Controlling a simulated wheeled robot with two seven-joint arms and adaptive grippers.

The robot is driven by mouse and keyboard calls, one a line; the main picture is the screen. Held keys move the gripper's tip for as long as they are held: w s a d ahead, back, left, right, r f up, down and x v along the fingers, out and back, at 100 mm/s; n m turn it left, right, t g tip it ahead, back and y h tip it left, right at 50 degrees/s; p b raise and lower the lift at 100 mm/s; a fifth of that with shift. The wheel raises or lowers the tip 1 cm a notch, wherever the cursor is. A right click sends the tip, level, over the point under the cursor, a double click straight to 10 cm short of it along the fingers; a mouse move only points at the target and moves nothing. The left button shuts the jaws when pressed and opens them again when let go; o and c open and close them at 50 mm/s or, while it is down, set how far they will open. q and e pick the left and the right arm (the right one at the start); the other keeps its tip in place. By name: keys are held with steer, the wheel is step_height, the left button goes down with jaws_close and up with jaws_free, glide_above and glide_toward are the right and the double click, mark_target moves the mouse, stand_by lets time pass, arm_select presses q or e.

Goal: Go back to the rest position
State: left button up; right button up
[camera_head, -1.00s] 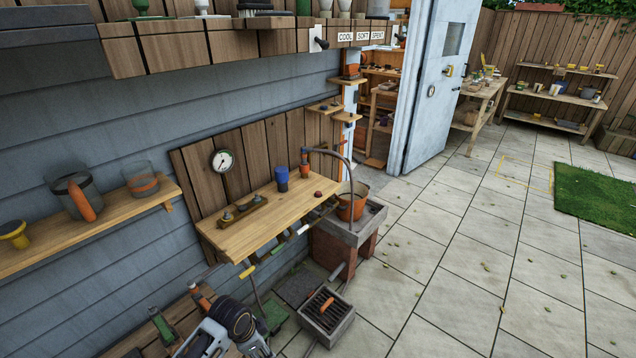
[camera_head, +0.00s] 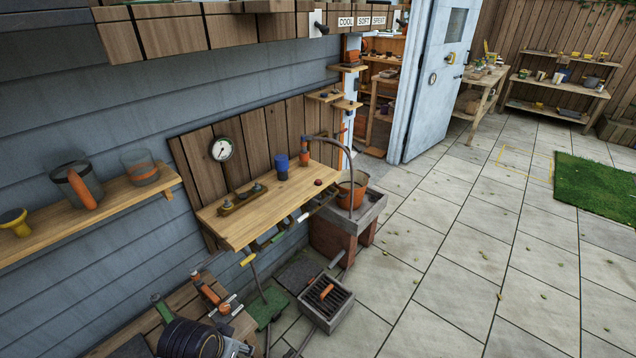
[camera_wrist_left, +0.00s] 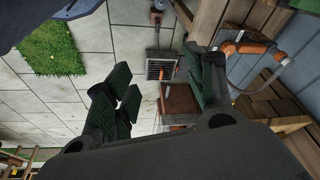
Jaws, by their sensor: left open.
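My left gripper (camera_wrist_left: 160,85) shows in the left wrist view with its two dark fingers spread wide apart. Nothing is between the fingers; the paving and a grate box lie beyond them. My right gripper is in neither view.
A wooden wall bench (camera_head: 250,230) carries a gauge and a blue cup. A grate box (camera_head: 325,303) stands on the paving below it. A left shelf (camera_head: 110,210) holds pots. Paving (camera_head: 470,280) on the right is clear.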

arm_select(q)
steer(key=s+a+f+n+g, duration=0.1)
steer(key=s+a+f, duration=0.1)
steer(key=f, duration=1.3)
steer(key=s+a+f, duration=0.1)
steer(key=f, duration=1.5)
steer(key=s+a+f, duration=0.3)
steer(key=s+f, duration=0.7)
steer(key=s, duration=0.1)
steer(key=s+a+f+g+y, duration=0.1)
steer(key=s+a+f, duration=0.2)
steer(key=s+f, duration=0.7)
steer(key=shift+s+a, duration=0.35)
steer(key=shift+s, duration=0.2)
steer(key=shift+f, duration=0.1)
steer(key=shift+c, duration=0.4)
